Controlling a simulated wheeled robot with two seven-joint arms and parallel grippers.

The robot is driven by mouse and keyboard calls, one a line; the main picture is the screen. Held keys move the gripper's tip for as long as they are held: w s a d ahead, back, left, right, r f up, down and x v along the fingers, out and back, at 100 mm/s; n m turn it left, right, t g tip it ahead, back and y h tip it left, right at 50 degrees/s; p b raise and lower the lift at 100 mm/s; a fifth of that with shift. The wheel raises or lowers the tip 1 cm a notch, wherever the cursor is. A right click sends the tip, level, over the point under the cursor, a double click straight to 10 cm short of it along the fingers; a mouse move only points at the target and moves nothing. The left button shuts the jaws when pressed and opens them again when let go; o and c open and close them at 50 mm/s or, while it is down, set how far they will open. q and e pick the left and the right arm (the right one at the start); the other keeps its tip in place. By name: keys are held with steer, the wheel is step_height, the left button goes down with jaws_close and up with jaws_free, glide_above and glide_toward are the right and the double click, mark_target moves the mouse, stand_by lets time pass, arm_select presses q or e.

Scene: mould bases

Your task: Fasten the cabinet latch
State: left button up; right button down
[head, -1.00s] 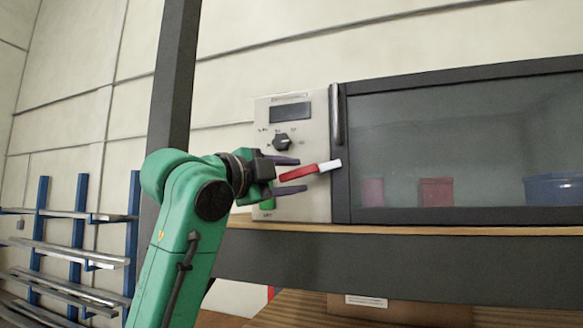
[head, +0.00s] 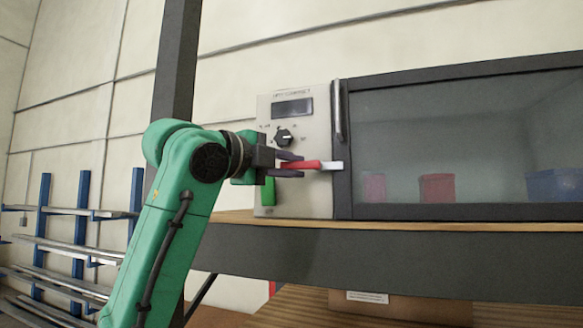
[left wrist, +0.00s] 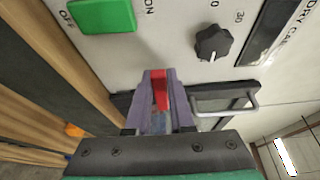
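The cabinet latch (head: 312,165) is a red lever with a white tip on the cream control panel (head: 300,200). It lies about level, and its white tip reaches the dark frame at the left edge of the glass door (head: 470,140). The door looks shut. My left gripper (head: 298,164) comes in from the left with its dark fingers above and below the red part. In the left wrist view the fingers (left wrist: 163,95) are close together with the red latch (left wrist: 160,88) between them. My right gripper is not in view.
The panel carries a dark knob (head: 284,137), a display (head: 292,108) and a green switch (head: 267,191) below my left gripper. A metal door handle (head: 338,110) stands just above the latch tip. The cabinet rests on a wooden-topped bench (head: 400,226).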

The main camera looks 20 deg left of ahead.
arm_select(q)
steer(key=o, duration=0.4)
steer(key=shift+w+d, duration=0.1)
steer(key=shift+c, duration=0.2)
steer(key=b+v, duration=0.6)
steer(key=v, duration=0.8)
steer(key=shift+s, duration=0.3)
steer(key=shift+w, duration=0.1)
